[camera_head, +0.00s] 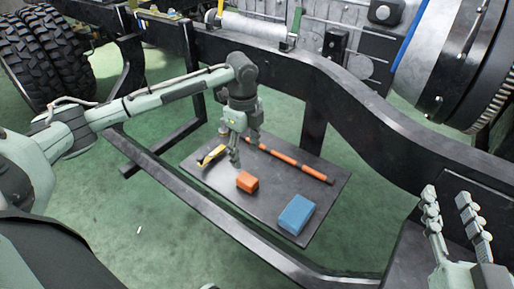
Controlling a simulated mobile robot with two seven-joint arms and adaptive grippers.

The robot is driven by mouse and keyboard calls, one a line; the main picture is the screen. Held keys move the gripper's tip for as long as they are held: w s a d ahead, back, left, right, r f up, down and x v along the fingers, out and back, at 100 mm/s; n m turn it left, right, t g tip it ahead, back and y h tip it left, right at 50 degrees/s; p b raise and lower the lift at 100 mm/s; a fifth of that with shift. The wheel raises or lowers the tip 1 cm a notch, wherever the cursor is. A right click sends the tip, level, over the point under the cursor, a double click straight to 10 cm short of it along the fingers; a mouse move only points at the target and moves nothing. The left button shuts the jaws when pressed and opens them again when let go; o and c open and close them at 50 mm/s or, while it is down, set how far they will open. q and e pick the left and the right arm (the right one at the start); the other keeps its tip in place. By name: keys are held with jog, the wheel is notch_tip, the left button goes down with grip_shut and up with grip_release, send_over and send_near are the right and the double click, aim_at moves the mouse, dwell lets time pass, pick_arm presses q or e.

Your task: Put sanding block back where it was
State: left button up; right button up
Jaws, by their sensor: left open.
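A small orange block (247,182) and a larger blue block (296,214) lie on a dark flat tray (265,212). I cannot tell for sure which one is the sanding block. My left gripper (243,151) points down over the tray, just behind the orange block in the picture. It is open, and I see nothing held in it. Whether it touches anything is unclear. My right gripper (447,198) is at the lower right, its two fingers spread apart and empty, away from the tray.
An orange rod (290,161) and a yellow and black tool (212,155) also lie on the tray. Dark chassis rails (345,95) run behind and in front of it. A tyre (45,55) stands at the upper left, a large metal drum (450,60) at the upper right.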

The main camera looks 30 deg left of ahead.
pick_arm(q)
jog(key=d+f+t+h, duration=0.1)
jog(key=d, duration=0.4)
jog(key=d+f+n+t+h, duration=0.1)
jog(key=d+f, duration=0.1)
jog(key=d, duration=0.4)
jog(key=d+f+t+h, duration=0.1)
jog(key=d+f, duration=0.1)
jog(key=d, duration=0.4)
jog(key=shift+s+d+n+t+h, duration=0.25)
jog(key=shift+s+n+t+h, duration=0.05)
jog(key=shift+s, duration=0.1)
jog(key=s+d+r+n+t+h, duration=0.35)
jog(key=d+r+n+t, duration=0.3)
jog(key=d+r, duration=0.35)
jog(key=s+a+r+n+t+y, duration=0.2)
jog(key=a+r+n+t, duration=0.3)
jog(key=r, duration=0.5)
jog(key=shift+s+a+r+n+t, duration=0.2)
jog(key=shift+r+n+t, duration=0.2)
jog(key=shift+n+t, duration=0.6)
jog(key=shift+f, duration=0.1)
